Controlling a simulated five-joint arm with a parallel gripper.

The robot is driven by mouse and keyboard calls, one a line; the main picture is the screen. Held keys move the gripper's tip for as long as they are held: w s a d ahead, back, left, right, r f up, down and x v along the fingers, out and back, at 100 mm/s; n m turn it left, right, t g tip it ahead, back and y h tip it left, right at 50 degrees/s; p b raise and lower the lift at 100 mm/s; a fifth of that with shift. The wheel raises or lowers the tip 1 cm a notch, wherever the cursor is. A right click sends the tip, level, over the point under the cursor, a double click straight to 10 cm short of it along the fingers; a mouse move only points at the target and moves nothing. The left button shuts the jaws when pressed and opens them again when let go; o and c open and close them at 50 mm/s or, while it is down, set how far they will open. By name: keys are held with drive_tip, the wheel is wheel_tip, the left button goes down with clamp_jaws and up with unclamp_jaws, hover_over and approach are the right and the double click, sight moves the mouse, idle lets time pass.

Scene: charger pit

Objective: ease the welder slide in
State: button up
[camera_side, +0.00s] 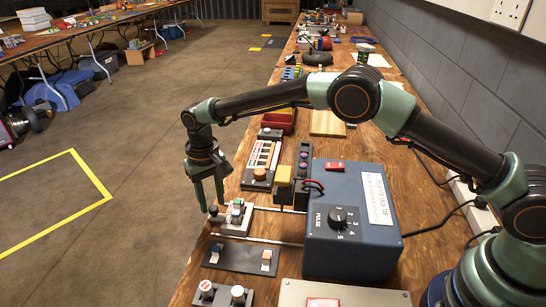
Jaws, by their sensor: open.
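The welder is a blue-grey box (352,222) with a PULSE dial (338,217) and a red switch on top. Two metal rods (275,242) run left from it. What looks like its slide, a pale carriage (237,222) carrying small parts, sits out at the left along the rods, clear of the box. A small dark knob (213,211) stands at its left end. My gripper (212,207) is open, pointing down, with its fingertips around or just beside this knob. I cannot tell whether either finger touches it.
A dark plate (240,257) with two small pieces lies in front. A panel with an orange knob (259,173) and a red bin (278,121) are behind. The bench's left edge is close to my gripper.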

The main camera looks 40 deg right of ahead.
drive_tip(key=shift+f, duration=0.75)
clamp_jaws()
idle(1.0)
